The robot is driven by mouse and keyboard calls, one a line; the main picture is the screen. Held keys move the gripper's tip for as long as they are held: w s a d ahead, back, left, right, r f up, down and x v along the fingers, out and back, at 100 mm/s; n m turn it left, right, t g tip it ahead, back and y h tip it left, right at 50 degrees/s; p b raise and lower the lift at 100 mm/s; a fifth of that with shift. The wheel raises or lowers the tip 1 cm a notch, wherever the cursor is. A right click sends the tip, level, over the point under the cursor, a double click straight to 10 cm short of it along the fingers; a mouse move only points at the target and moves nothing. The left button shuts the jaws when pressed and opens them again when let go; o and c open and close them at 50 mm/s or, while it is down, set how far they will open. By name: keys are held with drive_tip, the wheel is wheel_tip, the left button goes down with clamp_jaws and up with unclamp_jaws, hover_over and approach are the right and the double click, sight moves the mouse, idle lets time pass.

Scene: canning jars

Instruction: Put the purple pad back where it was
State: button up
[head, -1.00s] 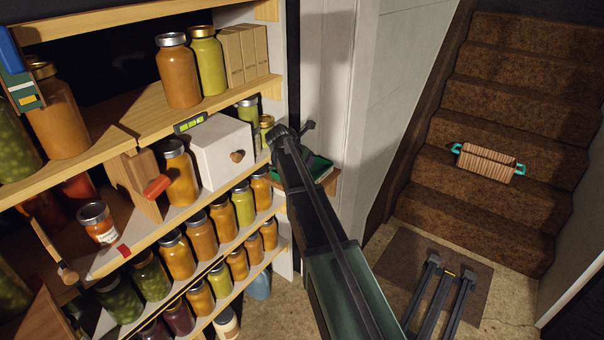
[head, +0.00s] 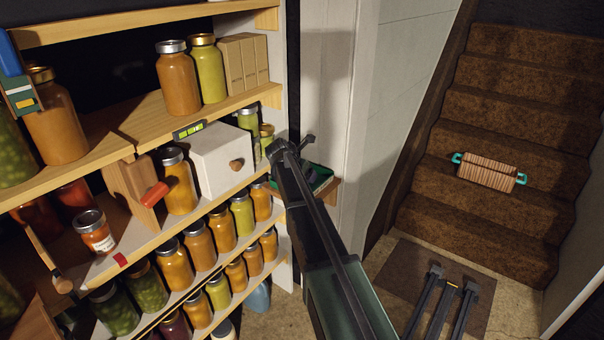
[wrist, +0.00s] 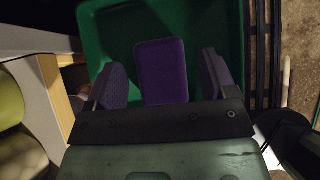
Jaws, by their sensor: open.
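The purple pad (wrist: 162,72) is a small rounded block in the wrist view, seen against the floor of a green tray (wrist: 220,20). My gripper (wrist: 164,75) is open, with one finger on each side of the pad and a narrow gap at each side. The pad's near end is hidden behind the gripper's body. In the head view my gripper (head: 292,147) is at the green tray (head: 322,182), which sits on a small wooden ledge beside the shelves. The pad cannot be made out there.
Shelves of jars stand left, with a white box (head: 221,158) near my arm. A pale wall (head: 335,110) rises behind the tray. A ribbed basket with teal handles (head: 487,173) sits on the brown stairs at right.

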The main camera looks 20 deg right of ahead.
drive_tip(key=p+v, duration=0.9)
drive_tip(key=v, duration=0.3)
drive_tip(key=s+a+f+m+g+y, duration=0.1)
drive_tip(key=s+a+m+y, duration=0.1)
drive_tip(key=s+a+m, duration=0.3)
drive_tip(key=s+a+f+m+g+y, duration=0.1)
drive_tip(key=s+a+m, duration=0.4)
drive_tip(key=s+m, duration=0.5)
drive_tip(key=s+a+f+m+g+y, duration=0.1)
drive_tip(key=s+a+m+y, duration=0.3)
drive_tip(key=s, duration=1.1)
drive_tip(key=a+f+m, duration=0.1)
drive_tip(key=a+m, duration=0.1)
drive_tip(key=m, duration=0.2)
drive_tip(key=shift+m+g+b, duration=0.3)
drive_tip(key=shift+g+b, duration=0.05)
drive_tip(key=shift+g, duration=0.05)
drive_tip(key=shift+f, duration=0.1)
